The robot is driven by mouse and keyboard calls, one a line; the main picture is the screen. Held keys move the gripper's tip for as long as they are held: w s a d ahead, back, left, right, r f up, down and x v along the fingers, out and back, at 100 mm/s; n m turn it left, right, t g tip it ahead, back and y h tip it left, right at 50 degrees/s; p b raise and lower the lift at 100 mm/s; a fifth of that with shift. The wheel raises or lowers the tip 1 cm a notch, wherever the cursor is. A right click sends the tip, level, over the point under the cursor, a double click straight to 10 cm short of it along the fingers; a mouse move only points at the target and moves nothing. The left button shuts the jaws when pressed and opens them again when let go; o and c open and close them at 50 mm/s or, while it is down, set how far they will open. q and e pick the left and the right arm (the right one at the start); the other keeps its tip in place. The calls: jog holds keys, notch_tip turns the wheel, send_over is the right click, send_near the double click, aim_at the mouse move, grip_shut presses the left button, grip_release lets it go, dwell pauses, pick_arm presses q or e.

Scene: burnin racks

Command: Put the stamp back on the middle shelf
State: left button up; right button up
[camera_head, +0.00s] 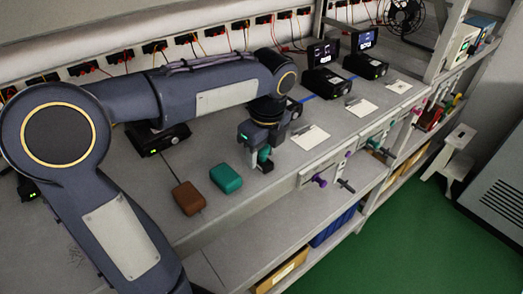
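My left gripper (262,160) points down over the bench, near its front edge. A small dark green upright piece (264,155), which looks like the stamp's handle, sits between its fingers, and the fingers appear closed on it. The stamp's lower end is dark, small and partly hidden by the fingers; I cannot tell whether it touches the bench. The middle shelf (225,246) shows below the bench top, with a bare grey surface. My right gripper is not in view.
A brown block (188,198) and a teal block (226,178) lie left of the gripper. White cards (310,136) and black devices (326,80) stand to the right and behind. Tools hang along the bench front, including a purple-handled one (320,180). Boxes (284,270) sit below.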

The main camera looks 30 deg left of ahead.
pick_arm(q)
jog(key=shift+o, duration=0.3)
jog(key=shift+r, duration=0.15)
jog(key=r, duration=0.5)
jog(key=d+r, duration=0.1)
jog(key=r, duration=0.1)
jog(key=shift+s+r, duration=0.1)
jog(key=shift+r, duration=0.15)
